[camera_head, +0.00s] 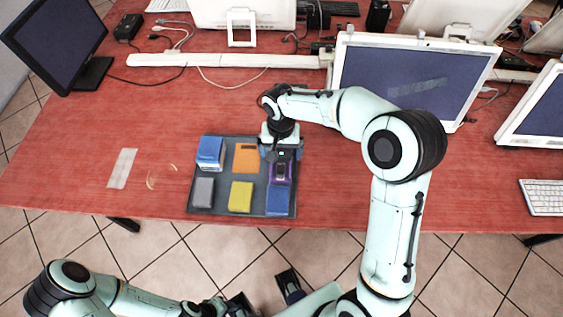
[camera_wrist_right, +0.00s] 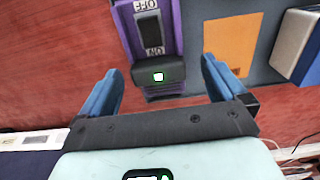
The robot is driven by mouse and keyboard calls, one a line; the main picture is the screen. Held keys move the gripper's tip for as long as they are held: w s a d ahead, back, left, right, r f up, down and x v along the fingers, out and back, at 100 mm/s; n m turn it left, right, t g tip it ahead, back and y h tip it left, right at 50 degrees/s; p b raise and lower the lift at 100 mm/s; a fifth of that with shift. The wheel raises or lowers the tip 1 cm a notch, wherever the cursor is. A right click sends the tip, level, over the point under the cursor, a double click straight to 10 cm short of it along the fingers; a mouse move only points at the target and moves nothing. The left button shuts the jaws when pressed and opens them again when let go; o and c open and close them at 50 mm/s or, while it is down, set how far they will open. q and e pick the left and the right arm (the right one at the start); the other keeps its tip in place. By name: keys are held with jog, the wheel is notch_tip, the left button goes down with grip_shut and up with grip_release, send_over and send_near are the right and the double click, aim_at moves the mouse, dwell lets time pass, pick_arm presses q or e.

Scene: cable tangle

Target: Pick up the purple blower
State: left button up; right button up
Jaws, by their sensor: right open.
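The purple blower (camera_head: 281,174) lies in the right column of a grey tray (camera_head: 229,182), at the tray's far right. In the right wrist view, the purple blower (camera_wrist_right: 174,30) shows a dark panel marked OFF and ON and a black end with a small lit square. My right gripper (camera_head: 282,155) is above the blower's far end, pointing down. In the right wrist view its blue fingers (camera_wrist_right: 160,85) are spread, with the blower's black end between them in the picture. I see no contact. My left gripper (camera_head: 266,294) is open and empty at the bottom, off the table.
The tray also holds a blue-and-white box (camera_head: 210,153), an orange flat item (camera_head: 246,158), a grey block (camera_head: 203,191), a yellow block (camera_head: 240,196) and a blue block (camera_head: 278,201). A monitor (camera_head: 413,80) stands behind my right arm. Table left of the tray is mostly clear.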

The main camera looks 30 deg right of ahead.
aim_at(281, 155)
notch_tip(281, 155, down, 5)
jog(key=shift+s+r, duration=0.1)
jog(key=shift+r, duration=0.1)
jog(key=shift+c, duration=0.3)
jog(key=shift+r, duration=0.1)
jog(key=c, duration=1.2)
notch_tip(281, 155, up, 20)
jog(key=shift+p, duration=1.1)
